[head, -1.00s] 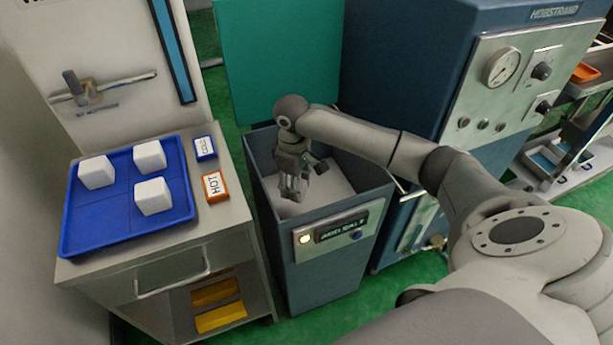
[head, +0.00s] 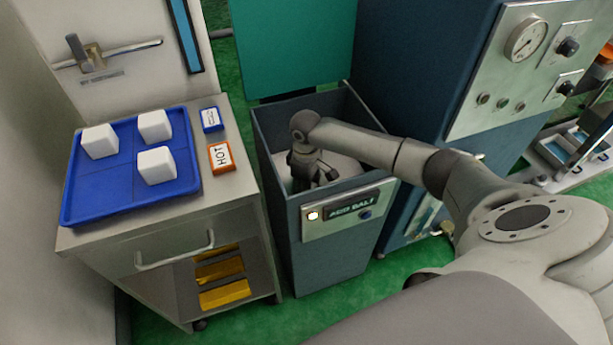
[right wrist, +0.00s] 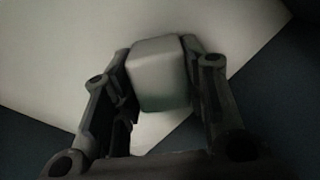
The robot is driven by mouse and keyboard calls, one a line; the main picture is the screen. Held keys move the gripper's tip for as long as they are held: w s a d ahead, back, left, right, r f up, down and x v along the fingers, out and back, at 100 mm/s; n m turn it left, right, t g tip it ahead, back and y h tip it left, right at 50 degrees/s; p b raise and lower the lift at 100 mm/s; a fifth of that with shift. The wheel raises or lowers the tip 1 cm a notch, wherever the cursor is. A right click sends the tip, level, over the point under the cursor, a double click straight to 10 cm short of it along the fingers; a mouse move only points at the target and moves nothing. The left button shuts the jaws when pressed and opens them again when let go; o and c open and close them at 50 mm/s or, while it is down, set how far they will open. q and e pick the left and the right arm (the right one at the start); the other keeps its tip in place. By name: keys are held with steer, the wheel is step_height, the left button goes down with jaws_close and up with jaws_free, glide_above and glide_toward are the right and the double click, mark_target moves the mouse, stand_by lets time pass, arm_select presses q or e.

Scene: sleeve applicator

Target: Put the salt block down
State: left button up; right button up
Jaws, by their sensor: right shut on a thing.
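A white salt block (right wrist: 158,75) is held between the fingers of my right gripper (right wrist: 160,85) in the right wrist view. A pale surface lies behind the block; I cannot tell whether the block touches it. In the head view my right gripper (head: 314,178) reaches down inside the open blue-grey bin (head: 335,255), and the block is hidden there. The bin's front panel (head: 347,208) has a lit lamp and a display reading roughly "ADD SALT". My left gripper is not in view.
A blue tray (head: 105,188) with three white blocks (head: 157,165) sits on the cart to the left. A large blue machine (head: 425,75) with a gauge is behind and right of the bin.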

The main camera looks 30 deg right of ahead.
steer(key=o, duration=1.3)
steer(key=shift+f, duration=0.1)
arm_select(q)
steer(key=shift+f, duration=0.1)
arm_select(e)
steer(key=shift+r, duration=0.35)
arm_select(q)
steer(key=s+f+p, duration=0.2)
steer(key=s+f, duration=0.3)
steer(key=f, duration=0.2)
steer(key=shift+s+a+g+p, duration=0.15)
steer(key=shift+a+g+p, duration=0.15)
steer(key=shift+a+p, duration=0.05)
arm_select(e)
step_height(320, 180, up, 12)
steer(key=shift+f, duration=0.15)
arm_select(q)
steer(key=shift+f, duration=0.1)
